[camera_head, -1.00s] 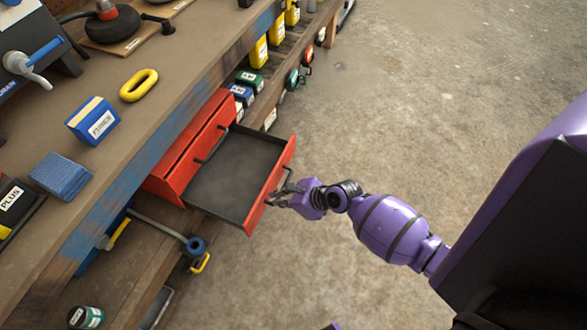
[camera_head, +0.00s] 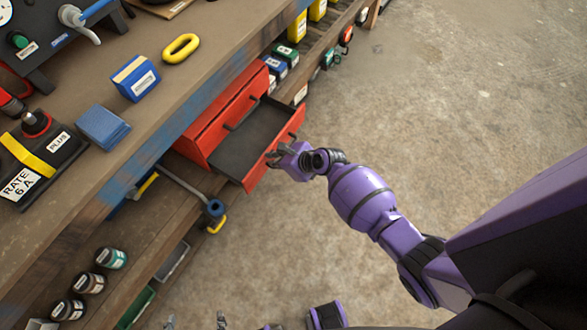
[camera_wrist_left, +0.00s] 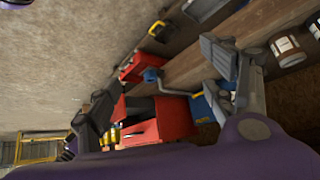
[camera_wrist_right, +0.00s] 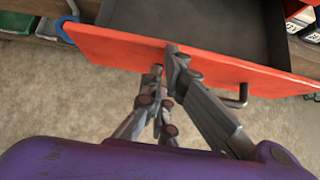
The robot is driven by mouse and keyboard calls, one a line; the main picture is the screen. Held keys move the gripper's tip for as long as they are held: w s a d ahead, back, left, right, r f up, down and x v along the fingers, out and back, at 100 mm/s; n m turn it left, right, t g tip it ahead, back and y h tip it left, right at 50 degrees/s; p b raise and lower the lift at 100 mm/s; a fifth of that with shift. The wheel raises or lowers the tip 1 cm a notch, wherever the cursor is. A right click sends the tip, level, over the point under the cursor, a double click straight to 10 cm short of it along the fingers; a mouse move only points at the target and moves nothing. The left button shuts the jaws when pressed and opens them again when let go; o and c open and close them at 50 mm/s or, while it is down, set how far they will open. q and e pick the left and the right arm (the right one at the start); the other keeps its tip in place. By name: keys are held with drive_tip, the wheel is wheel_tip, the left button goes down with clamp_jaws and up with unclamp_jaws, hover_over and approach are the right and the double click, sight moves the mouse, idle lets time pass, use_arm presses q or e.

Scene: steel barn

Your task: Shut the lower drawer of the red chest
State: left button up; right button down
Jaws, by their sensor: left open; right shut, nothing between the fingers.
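The red chest (camera_head: 207,125) sits on the shelf under the workbench. Its lower drawer (camera_head: 247,145) is partly out, with an empty-looking dark inside; the upper drawer looks shut. My right gripper (camera_head: 275,158) is shut and empty at the outer face of the lower drawer's front. In the right wrist view its fingertips (camera_wrist_right: 168,60) overlap the red front panel (camera_wrist_right: 110,48), left of the handle (camera_wrist_right: 238,98); they seem to touch it. My left gripper (camera_head: 196,322) is open at the bottom edge of the head view. The chest also shows in the left wrist view (camera_wrist_left: 172,118), between the fingers.
The workbench (camera_head: 165,95) overhangs the chest, with a blue box (camera_head: 135,78) and a yellow ring (camera_head: 181,47) on top. Several jars (camera_head: 110,258) stand nearer. The concrete floor (camera_head: 440,90) at right is clear.

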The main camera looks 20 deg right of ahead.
drive_tip(key=w+a, duration=0.4)
drive_tip(key=w, duration=0.1)
drive_tip(key=w+a, duration=0.2)
drive_tip(key=shift+w+f, duration=0.1)
drive_tip(key=shift+w, duration=0.2)
drive_tip(key=shift+w+a, duration=0.2)
drive_tip(key=shift+w, duration=0.05)
